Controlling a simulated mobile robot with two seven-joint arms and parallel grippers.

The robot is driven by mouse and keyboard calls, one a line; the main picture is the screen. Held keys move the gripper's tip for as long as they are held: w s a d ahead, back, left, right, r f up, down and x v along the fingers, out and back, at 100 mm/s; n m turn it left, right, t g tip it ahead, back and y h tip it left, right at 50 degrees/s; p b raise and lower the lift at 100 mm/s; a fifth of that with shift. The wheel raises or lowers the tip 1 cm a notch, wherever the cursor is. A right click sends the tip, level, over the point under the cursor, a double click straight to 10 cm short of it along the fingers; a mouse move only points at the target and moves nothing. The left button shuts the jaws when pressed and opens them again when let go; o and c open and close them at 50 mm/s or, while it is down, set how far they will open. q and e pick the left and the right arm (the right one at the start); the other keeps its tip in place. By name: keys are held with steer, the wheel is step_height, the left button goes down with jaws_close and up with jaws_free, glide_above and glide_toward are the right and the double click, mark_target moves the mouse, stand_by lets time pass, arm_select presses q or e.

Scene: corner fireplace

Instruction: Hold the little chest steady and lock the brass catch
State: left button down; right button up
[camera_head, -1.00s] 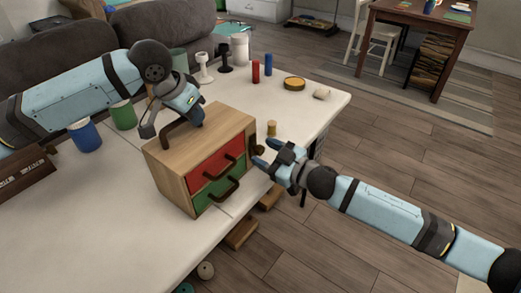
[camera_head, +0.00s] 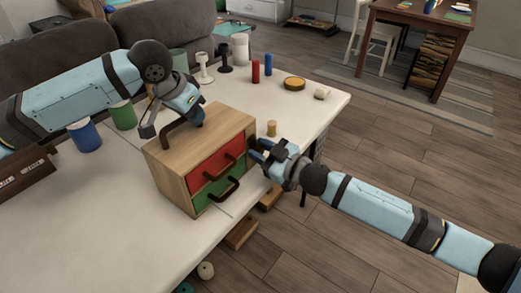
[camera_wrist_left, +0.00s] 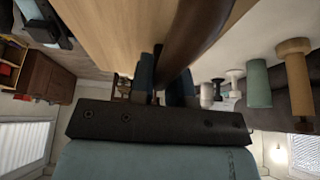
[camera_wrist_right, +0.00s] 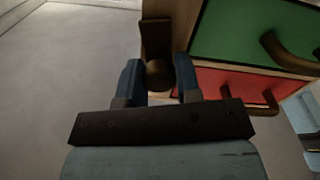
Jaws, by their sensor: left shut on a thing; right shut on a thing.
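The little chest (camera_head: 169,177) is a wooden box with a red drawer (camera_head: 201,176) over a green drawer (camera_head: 209,201), both closed, each with a dark handle. It stands upright on the white table. My left gripper (camera_head: 193,120) is shut on the dark curved top handle (camera_head: 168,139), which passes between its fingers in the left wrist view (camera_wrist_left: 190,45). My right gripper (camera_head: 257,150) is at the chest's right edge. In the right wrist view the brass catch (camera_wrist_right: 155,42) is beside the drawers, its round knob (camera_wrist_right: 159,75) between the blue fingers. The head view mostly hides the catch.
A wooden spool (camera_head: 271,129) stands just behind my right gripper. Red (camera_head: 255,71) and blue (camera_head: 268,65) cylinders and a round yellow-topped tin (camera_head: 294,83) stand at the back. The table's front left is clear.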

steer(key=shift+n, duration=0.4)
steer(key=n, duration=0.7)
steer(key=shift+f, duration=0.1)
steer(key=n, duration=0.8)
steer(key=shift+o, duration=0.7)
steer(key=shift+f+n, duration=0.1)
steer(key=shift+n, duration=0.8)
